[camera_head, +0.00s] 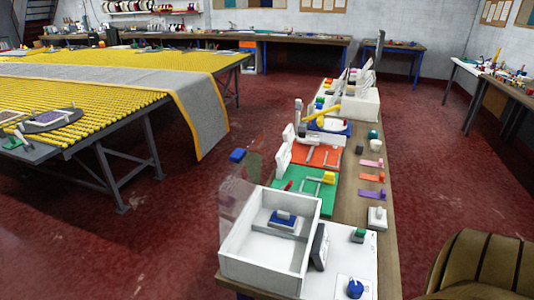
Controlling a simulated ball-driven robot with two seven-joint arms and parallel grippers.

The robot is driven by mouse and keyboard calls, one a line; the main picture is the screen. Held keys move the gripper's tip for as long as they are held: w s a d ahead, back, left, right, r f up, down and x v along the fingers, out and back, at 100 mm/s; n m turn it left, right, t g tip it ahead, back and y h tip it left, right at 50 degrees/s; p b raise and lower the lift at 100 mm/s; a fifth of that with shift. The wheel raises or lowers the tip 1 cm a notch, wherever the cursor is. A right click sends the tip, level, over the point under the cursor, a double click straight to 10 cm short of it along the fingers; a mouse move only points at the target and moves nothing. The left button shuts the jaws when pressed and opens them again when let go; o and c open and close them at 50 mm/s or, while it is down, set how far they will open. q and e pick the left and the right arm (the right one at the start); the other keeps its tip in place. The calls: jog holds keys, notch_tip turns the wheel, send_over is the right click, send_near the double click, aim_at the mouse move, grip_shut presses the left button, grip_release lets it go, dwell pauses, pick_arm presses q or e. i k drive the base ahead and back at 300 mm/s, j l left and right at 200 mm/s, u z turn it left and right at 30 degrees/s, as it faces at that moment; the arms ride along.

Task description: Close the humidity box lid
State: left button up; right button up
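The white humidity box (258,265) stands on the near end of a long narrow wooden bench in the camera_head view. Its top is open, and a small grey-white piece with a blue top (283,219) sits inside. A clear, see-through panel that looks like the lid (236,198) stands raised along the left side of the box. Its edges are faint against the red floor. Neither of my grippers is in view.
A dark grey panel (319,248) stands beside the box's right wall. A white board with a blue knob (355,288) lies to the right. Green and orange boards (318,155) lie behind the box. A brown chair (485,262) stands at the lower right. Red floor is free at left.

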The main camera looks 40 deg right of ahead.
aim_at(239, 155)
jog(key=i+z, duration=0.25)
jog(key=z, duration=0.15)
jog(key=i+j+z, duration=0.15)
jog(key=z, duration=0.3)
jog(key=i+j+z, duration=0.25)
jog(key=z, duration=0.15)
jog(key=i+j+z, duration=0.25)
jog(key=z, duration=0.2)
jog(key=i+j+z, duration=0.15)
jog(key=j+z, duration=0.5)
jog(key=z, duration=0.2)
jog(key=i+j, duration=0.05)
